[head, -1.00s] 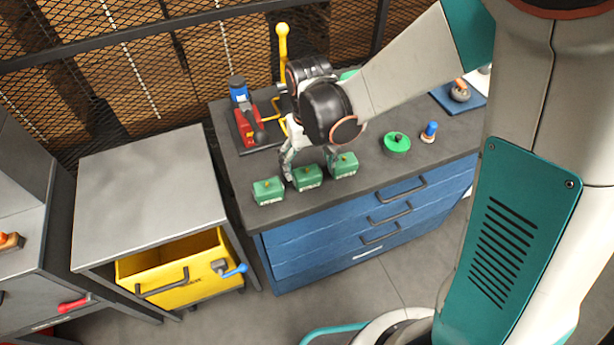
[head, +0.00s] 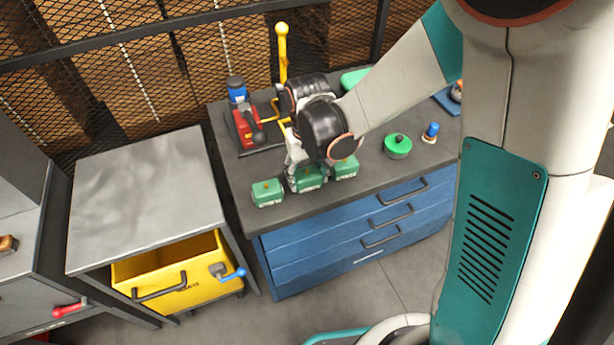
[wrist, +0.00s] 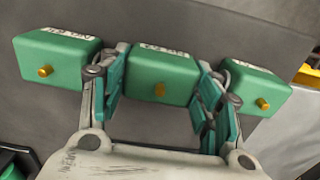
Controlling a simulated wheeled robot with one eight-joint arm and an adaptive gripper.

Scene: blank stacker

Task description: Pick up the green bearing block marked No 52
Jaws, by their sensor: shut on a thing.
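Three green bearing blocks with brass knobs stand in a row near the counter's front edge. My gripper (wrist: 161,98) is shut on the middle green block (wrist: 160,76), with one teal-padded finger on each side. In the head view the middle block (head: 312,182) is partly hidden by my gripper (head: 306,176). It appears to be at counter level; I cannot tell whether it is lifted. The other two blocks stand to the left (head: 267,193) and right (head: 346,167), close beside my fingers. White markings show on the blocks, but I cannot read the numbers surely.
The grey counter (head: 420,170) tops a blue drawer cabinet. A red-and-blue device (head: 243,115) and yellow lever (head: 282,50) stand behind. A round green part (head: 397,146) and blue-topped peg (head: 431,132) lie to the right. A grey table (head: 145,195) at left is empty.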

